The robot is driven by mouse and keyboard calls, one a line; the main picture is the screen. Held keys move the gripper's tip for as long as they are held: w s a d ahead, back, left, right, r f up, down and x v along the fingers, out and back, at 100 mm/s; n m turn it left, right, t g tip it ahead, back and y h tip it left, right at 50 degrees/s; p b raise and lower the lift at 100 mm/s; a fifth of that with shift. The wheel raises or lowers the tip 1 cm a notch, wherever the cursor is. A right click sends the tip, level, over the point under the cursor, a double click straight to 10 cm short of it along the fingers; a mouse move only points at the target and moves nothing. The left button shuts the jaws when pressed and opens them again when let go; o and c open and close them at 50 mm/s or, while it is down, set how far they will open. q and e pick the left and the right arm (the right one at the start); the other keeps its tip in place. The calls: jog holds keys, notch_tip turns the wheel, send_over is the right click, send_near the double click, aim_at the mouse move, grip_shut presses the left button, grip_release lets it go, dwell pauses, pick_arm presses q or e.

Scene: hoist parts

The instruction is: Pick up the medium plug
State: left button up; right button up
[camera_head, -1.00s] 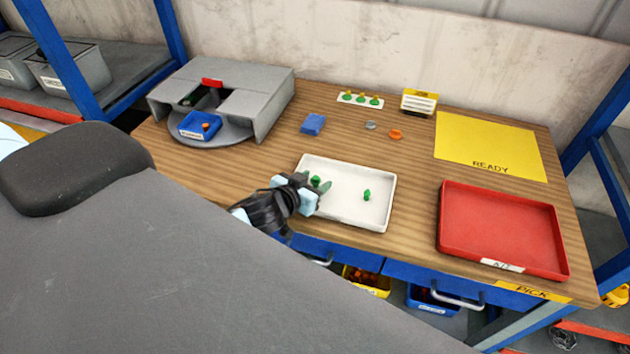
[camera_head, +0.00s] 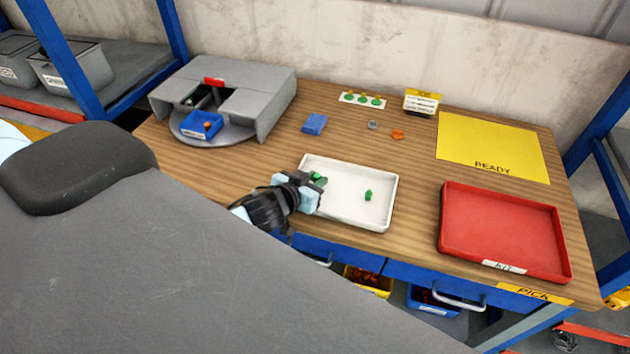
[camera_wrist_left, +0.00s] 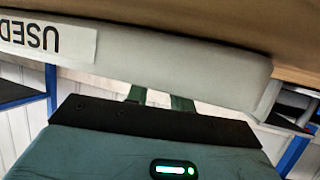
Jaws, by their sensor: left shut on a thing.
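A white tray (camera_head: 340,212) lies on the wooden table in the head view. My left gripper (camera_head: 317,181) reaches over its left end. It is shut on a small green plug (camera_head: 317,175), which is mostly hidden by the fingers. A second green plug (camera_head: 368,195) stands alone in the right half of the tray. In the left wrist view, my left fingers (camera_wrist_left: 159,97) show beyond the gripper body, behind the tray wall (camera_wrist_left: 200,62) with its USED label; the held plug is hidden there. I cannot tell the plugs' sizes apart. My right gripper is out of view.
A red tray (camera_head: 500,225) and a yellow READY mat (camera_head: 490,143) are at the right. A white strip with green pieces (camera_head: 362,100), a grey piece (camera_head: 373,125), an orange piece (camera_head: 397,134) and a blue block (camera_head: 314,124) lie behind. A grey housing (camera_head: 250,90) stands back left.

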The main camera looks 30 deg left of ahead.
pick_arm(q)
jog(key=shift+r, duration=0.4)
notch_tip(320, 180, up, 2)
jog(key=shift+s+r, duration=0.1)
jog(key=s+a, duration=0.6)
jog(key=s, duration=0.1)
jog(key=s+a+r+b, duration=0.1)
jog(key=s+a, duration=0.3)
jog(key=shift+s+r, duration=0.1)
jog(key=shift+s, duration=0.15)
jog(key=shift+s+a, duration=0.2)
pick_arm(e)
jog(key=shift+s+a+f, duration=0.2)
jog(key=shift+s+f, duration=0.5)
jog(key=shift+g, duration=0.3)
